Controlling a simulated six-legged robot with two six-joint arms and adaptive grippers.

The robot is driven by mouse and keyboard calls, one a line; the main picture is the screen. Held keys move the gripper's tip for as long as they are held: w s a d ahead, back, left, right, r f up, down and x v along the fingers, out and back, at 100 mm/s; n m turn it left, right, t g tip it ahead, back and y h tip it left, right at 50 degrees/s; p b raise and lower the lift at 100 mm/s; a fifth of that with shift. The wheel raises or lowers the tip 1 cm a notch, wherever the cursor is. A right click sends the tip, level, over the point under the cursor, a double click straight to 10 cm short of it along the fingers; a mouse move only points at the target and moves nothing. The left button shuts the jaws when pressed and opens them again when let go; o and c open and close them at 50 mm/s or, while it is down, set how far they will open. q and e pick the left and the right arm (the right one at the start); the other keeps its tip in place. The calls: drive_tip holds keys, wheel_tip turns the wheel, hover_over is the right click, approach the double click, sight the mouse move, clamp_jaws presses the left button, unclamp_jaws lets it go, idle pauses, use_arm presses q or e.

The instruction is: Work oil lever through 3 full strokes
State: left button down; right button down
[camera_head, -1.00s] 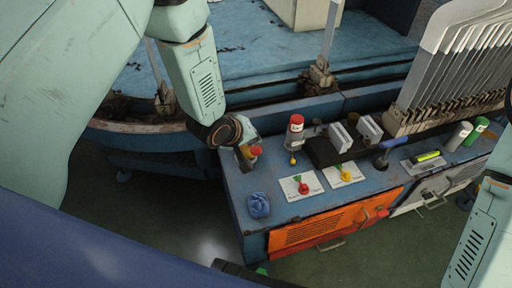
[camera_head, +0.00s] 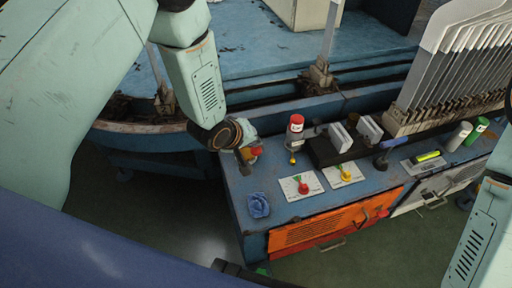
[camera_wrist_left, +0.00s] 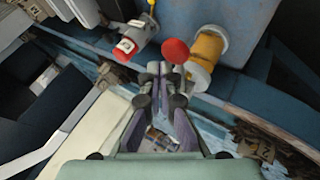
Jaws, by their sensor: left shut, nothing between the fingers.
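In the left wrist view the red knob (camera_wrist_left: 175,51) stands on a thin rod next to a brass-yellow cylinder (camera_wrist_left: 207,47). My left gripper (camera_wrist_left: 160,70) is shut and empty. Its fingertips are just short of the knob and slightly left of it in that view; I cannot tell whether they touch the rod. My right gripper is out of view; only part of my right arm shows.

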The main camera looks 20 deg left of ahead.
sight(253, 153)
use_arm(q)
drive_tip(key=shift+s+d+f+b, duration=0.15)
drive_tip(key=shift+f+b, duration=0.45)
drive_tip(key=shift+f, duration=0.55)
drive_tip(key=shift+s+f+b, duration=0.1)
drive_tip(key=shift+f+b, duration=0.5)
drive_tip(key=shift+f, duration=0.55)
idle(2.2)
idle(0.5)
drive_tip(key=shift+w+a+r+p, duration=0.1)
drive_tip(key=shift+w+r+p, duration=0.05)
drive_tip(key=shift+r+p, duration=1.2)
drive_tip(key=shift+w+a+r+p, duration=0.1)
drive_tip(key=shift+w+r+p, duration=0.05)
drive_tip(key=shift+r+p, duration=1.15)
drive_tip(key=shift+r, duration=0.2)
drive_tip(key=r+p, duration=0.4)
drive_tip(key=r, duration=0.1)
drive_tip(key=shift+w+a+p, duration=0.2)
drive_tip(key=shift+w+p, duration=0.05)
drive_tip(key=shift+p, duration=0.05)
drive_tip(key=shift+f, duration=0.1)
